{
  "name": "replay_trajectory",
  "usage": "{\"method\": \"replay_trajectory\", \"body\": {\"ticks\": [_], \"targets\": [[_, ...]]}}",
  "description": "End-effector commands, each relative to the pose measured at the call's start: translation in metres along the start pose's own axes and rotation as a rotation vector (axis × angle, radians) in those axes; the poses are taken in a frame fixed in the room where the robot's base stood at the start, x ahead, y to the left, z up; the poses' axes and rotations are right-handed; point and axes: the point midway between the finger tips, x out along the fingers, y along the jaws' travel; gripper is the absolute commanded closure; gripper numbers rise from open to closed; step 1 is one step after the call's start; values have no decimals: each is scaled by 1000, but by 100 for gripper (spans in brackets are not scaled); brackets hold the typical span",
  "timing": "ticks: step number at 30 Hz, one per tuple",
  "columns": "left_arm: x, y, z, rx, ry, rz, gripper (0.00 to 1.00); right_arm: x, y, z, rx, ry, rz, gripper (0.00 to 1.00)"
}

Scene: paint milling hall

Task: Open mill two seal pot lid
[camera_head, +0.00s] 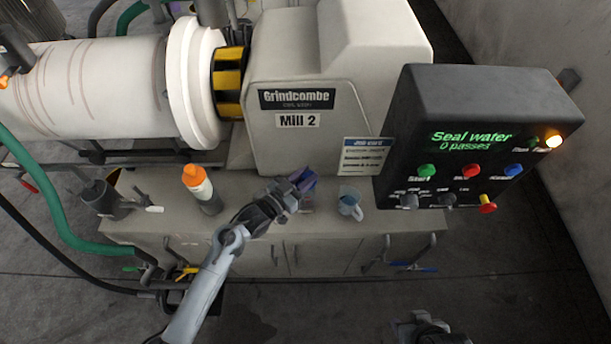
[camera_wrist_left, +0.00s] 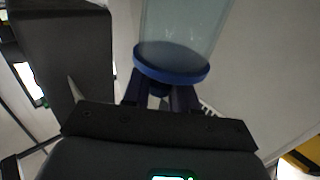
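The seal pot (camera_wrist_left: 185,28) is a clear, slightly tinted cylinder in the left wrist view, with a blue round lid (camera_wrist_left: 172,66) across its end nearest my gripper. A small dark knob shows at the lid's middle. My left gripper (camera_wrist_left: 160,92) has its two dark purple fingers on either side of that knob; whether they press on it cannot be told. In the head view the left gripper (camera_head: 304,181) is over the bench in front of Mill 2 (camera_head: 350,100) and mostly hides the pot. My right gripper (camera_head: 432,332) is cut off at the bottom edge, its fingers unclear.
The control panel (camera_head: 480,150) reads "Seal water 0 passes", with an amber lamp lit. Green hoses run at the left.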

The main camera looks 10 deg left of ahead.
Motion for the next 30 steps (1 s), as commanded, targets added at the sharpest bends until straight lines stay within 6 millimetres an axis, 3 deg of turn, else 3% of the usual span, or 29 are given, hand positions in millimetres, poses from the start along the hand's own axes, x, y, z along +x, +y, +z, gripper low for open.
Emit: {"method": "replay_trajectory", "body": {"ticks": [11,30], "targets": [[1,-1,-5,-25,-26,0,100,-10,2,-3,-7,-2,5,57],[15,-16,-26,-374,-376,-1,100,-98,3,-32,3,1,-2,57]]}}
